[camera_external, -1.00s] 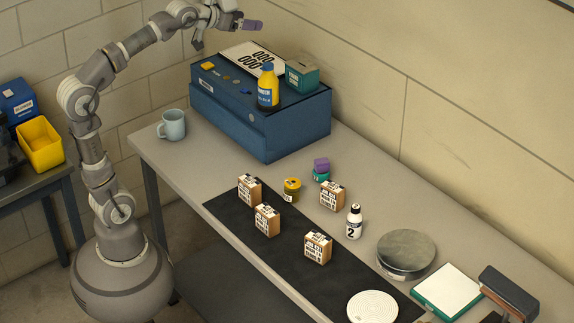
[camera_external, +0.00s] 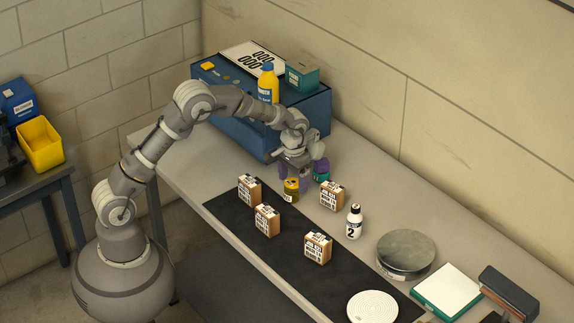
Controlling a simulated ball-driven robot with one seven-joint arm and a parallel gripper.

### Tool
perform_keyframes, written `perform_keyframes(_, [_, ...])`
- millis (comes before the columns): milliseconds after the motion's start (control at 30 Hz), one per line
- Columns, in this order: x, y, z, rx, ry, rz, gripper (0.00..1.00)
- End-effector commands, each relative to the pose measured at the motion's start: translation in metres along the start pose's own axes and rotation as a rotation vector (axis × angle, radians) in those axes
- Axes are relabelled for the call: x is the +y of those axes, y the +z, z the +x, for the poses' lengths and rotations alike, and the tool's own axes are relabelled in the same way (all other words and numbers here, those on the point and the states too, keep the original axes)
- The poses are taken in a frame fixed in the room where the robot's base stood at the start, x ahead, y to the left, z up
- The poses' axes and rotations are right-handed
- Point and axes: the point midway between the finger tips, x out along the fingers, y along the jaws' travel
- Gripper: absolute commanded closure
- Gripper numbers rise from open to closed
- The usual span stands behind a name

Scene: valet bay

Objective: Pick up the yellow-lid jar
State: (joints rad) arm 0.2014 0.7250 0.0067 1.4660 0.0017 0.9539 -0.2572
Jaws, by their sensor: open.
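The yellow-lid jar (camera_external: 291,190) is a small dark-yellow jar with a white label, upright on the table by the far edge of the black mat. My gripper (camera_external: 299,180) is open and points down right at the jar. One purple fingertip shows to the left of the jar and the other to the right, a little behind it. I cannot tell whether either finger touches the jar. The jar stands on the table and is not lifted.
A teal jar with a purple lid (camera_external: 321,170) stands close behind my gripper. A labelled box (camera_external: 332,195) is just right, other boxes (camera_external: 249,189) are on the mat (camera_external: 285,257). A white bottle (camera_external: 354,222) stands farther right. The blue case (camera_external: 230,120) is behind my arm.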

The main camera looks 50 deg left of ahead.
Motion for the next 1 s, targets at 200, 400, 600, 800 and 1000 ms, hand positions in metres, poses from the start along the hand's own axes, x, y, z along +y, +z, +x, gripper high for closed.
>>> perform_keyframes(200, [0.001,0.002,0.036,0.0,0.0,0.0,0.18])
perform_keyframes(400, [0.001,0.001,0.035,0.002,0.001,0.001,0.18])
perform_keyframes(600, [0.001,0.001,0.034,0.002,0.001,0.001,0.61])
perform_keyframes(800, [0.001,0.001,0.034,0.002,0.001,0.001,0.76])
perform_keyframes(1000, [0.001,0.001,0.031,0.002,0.001,0.001,0.76])
